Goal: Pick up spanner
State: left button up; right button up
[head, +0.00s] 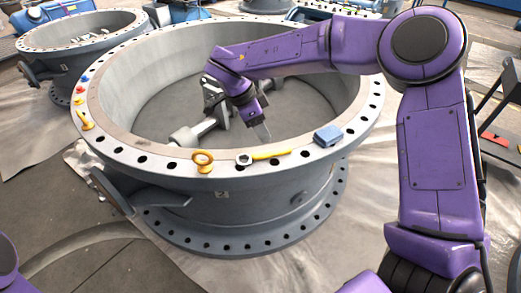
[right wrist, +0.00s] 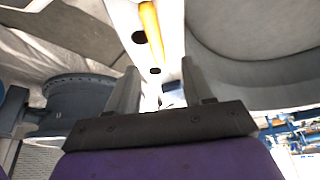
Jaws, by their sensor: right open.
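The spanner (head: 270,155) has a yellow handle and a grey ring-shaped head. It lies flat on the near rim of the large grey valve flange (head: 225,171), its head to the left. My right gripper (head: 264,134) points down at the inner edge of the rim, just behind the spanner and apart from it. In the right wrist view my right gripper (right wrist: 157,78) has its two fingers spread with nothing between them. The spanner's yellow handle (right wrist: 152,35) shows beyond the fingertips there; its head is out of that view. My left gripper is not in view.
Small red, blue and yellow parts (head: 83,86) are on the left rim. The valve's grey disc shaft (head: 190,135) crosses the opening.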

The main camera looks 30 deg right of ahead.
aim_at(273, 151)
jog(key=shift+s+d+f, duration=0.3)
jog(key=shift+s+f, duration=0.2)
jog(key=shift+f, duration=0.05)
jog(key=shift+s+d+f, duration=0.3)
jog(key=shift+s+f, duration=0.2)
jog(key=shift+f, duration=0.05)
jog(key=f, duration=0.2)
jog(key=d+f+b, duration=0.1)
jog(key=f, duration=0.2)
jog(key=shift+w+d+f+b, duration=0.2)
jog(key=shift+w+f+b, duration=0.15)
jog(key=shift+s+d+f, duration=0.15)
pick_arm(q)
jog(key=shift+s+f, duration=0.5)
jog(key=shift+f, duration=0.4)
pick_arm(e)
grip_shut()
